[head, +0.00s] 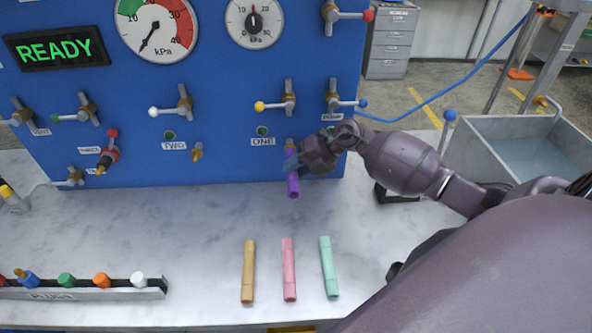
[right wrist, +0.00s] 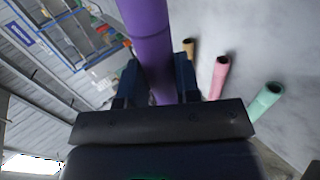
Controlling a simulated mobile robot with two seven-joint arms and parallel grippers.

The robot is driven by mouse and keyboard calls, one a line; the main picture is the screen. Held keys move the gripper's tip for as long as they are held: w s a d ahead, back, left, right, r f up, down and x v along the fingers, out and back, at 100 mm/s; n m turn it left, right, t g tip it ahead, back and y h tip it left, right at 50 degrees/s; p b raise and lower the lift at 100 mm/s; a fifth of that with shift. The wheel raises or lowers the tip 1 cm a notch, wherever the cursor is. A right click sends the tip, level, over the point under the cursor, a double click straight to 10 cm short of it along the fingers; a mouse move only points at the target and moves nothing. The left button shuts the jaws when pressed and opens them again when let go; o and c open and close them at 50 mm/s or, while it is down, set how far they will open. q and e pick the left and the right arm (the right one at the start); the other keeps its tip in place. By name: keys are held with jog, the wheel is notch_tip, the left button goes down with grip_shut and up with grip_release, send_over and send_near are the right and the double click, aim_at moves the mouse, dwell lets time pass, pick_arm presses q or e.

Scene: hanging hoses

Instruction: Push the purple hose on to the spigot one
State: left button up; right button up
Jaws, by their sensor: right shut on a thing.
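The purple hose (head: 293,184) hangs roughly upright in front of the blue panel, beside the ONE label. Its top end is at the brass spigot one (head: 290,143); I cannot tell whether it sits around the spigot or only touches or lines up below it. My right gripper (head: 298,163) is shut on the hose near its upper part, coming from the right and hiding some of it. In the right wrist view the purple hose (right wrist: 148,30) runs between the two dark fingers (right wrist: 158,82). My left gripper is not in view.
Orange (head: 248,271), pink (head: 289,269) and mint (head: 328,266) hoses lie on the pale bench. A plug rack (head: 90,293) stands at the front left. Spigot two (head: 197,152) is bare. Valve handles (head: 288,98) stick out above spigot one. The middle of the bench is clear.

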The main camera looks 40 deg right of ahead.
jog(key=shift+w, duration=0.1)
jog(key=shift+w+d, duration=0.1)
jog(key=shift+d, duration=0.05)
dwell(0.5)
jog(key=shift+w+r, duration=0.1)
dwell(0.3)
jog(key=o, duration=0.6)
jog(key=shift+d, duration=0.1)
jog(key=o, duration=0.5)
jog(key=shift+w, duration=0.15)
